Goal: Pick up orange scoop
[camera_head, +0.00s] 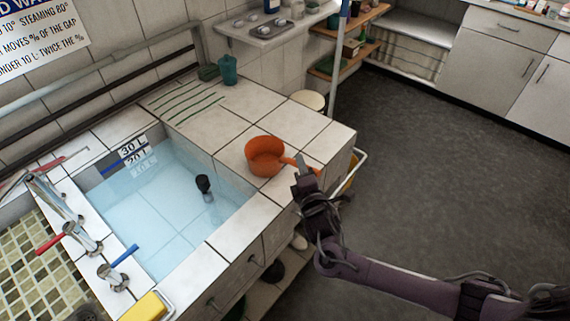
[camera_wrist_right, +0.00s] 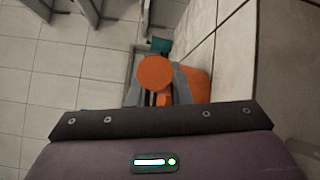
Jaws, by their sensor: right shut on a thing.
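The orange scoop (camera_head: 265,156) stands on the white tiled ledge to the right of the water basin in the head view, its handle pointing right. My right gripper (camera_head: 303,166) is at the handle's end and shut on it. In the right wrist view, the gripper (camera_wrist_right: 160,98) shows with a round orange end of the scoop's handle (camera_wrist_right: 155,73) between its fingers, and part of the orange bowl behind on the right. I cannot tell if the scoop is clear of the tiles. My left gripper is in neither view.
The water-filled basin (camera_head: 160,205) lies left of the scoop, with a dark object (camera_head: 204,186) in it. A teal cup (camera_head: 228,70) stands at the back of the ledge. Taps (camera_head: 80,235) and a yellow sponge-like block (camera_head: 146,308) are at the left and front. The floor at right is open.

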